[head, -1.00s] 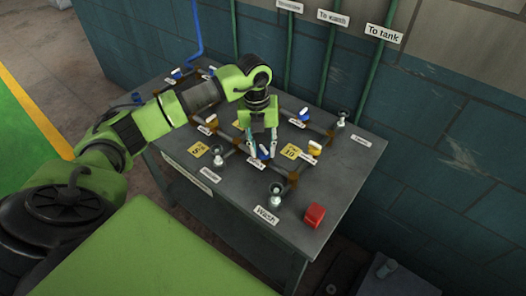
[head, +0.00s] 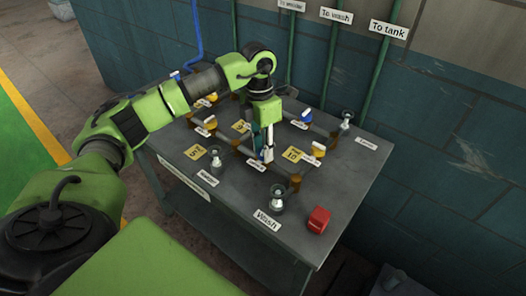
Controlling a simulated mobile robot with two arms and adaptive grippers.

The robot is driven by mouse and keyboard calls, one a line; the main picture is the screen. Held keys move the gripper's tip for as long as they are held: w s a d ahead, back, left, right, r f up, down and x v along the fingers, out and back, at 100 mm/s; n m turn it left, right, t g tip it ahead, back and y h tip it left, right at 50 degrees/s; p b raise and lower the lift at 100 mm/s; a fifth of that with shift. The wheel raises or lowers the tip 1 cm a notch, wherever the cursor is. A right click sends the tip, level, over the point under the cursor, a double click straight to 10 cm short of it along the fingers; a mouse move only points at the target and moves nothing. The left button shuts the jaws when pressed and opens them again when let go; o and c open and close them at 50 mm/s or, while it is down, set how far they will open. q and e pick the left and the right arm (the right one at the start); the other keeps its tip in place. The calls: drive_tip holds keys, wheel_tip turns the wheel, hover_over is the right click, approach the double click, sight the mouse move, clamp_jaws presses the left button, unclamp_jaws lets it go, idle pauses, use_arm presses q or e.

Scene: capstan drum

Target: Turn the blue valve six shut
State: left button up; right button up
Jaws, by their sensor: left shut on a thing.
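My left gripper (head: 263,150) points down over the bench and is shut on the handle of a blue valve (head: 266,155) in the front pipe row. The fingers cover most of this valve. Its small tag in front is too small to read, so I cannot confirm that it is number six. Another blue valve (head: 306,115) with a white-topped handle sits further back, clear of the gripper. My right gripper is not in view.
Yellow valves (head: 318,150) stand close to the right of the gripper, with a yellow number plate (head: 292,154) between. A red block (head: 318,219) and a "Wash" label (head: 267,220) are at the bench's front right. Green pipes (head: 383,70) run up the wall behind.

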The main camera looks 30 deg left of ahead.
sight(262, 149)
use_arm(q)
drive_tip(key=shift+m+b, duration=0.5)
drive_tip(key=shift+m, duration=1)
drive_tip(key=o, duration=1.1)
drive_tip(key=shift+w, duration=0.1)
drive_tip(key=r, duration=1.2)
drive_tip(key=shift+w+a, duration=0.25)
drive_tip(key=shift+a, duration=0.15)
drive_tip(key=shift+f, duration=0.1)
